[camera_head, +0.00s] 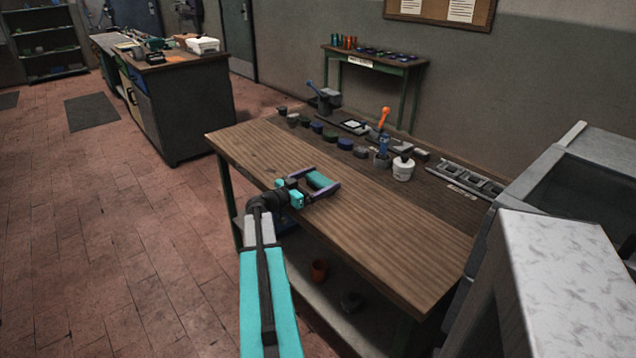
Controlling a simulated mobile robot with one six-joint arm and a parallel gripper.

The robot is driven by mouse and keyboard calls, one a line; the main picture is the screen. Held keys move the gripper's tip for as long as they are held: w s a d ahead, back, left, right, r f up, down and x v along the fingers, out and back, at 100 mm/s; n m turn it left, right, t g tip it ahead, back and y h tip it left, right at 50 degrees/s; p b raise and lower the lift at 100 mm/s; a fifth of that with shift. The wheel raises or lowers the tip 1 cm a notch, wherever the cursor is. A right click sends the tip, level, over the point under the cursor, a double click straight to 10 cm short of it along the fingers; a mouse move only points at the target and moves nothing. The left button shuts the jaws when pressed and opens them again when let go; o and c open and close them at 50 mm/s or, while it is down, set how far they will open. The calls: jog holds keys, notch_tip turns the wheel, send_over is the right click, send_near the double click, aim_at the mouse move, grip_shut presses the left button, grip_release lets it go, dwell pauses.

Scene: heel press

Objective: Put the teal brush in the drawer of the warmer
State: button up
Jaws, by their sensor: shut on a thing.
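My gripper (324,187) reaches over the near left part of the wooden bench (380,240). Its two dark purple fingers are shut on a teal block-like thing, which looks like the teal brush (319,180). Its bristles cannot be made out. I cannot tell whether the brush touches the bench top or is held just above it. A large grey machine (588,170) stands at the right end of the bench. I cannot tell whether it is the warmer, and no drawer can be made out on it.
Small dark pots, a white jar (403,170), an orange-handled tool (384,117) and a metal rack (465,180) line the bench's back. A pale-topped block (565,275) stands in the right foreground. The bench's front middle is clear. Open floor lies left.

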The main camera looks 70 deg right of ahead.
jog(key=shift+f+b, duration=0.15)
jog(key=shift+b, duration=0.15)
jog(key=o, duration=0.8)
jog(key=shift+r+p, duration=0.2)
jog(key=shift+p, duration=0.15)
jog(key=shift+w+a+f, duration=0.1)
jog(key=shift+w+a, duration=0.05)
jog(key=shift+a, duration=0.15)
jog(key=b+v, duration=0.2)
jog(key=v, duration=0.9)
jog(key=shift+w+a, duration=0.1)
jog(key=shift+a, duration=0.1)
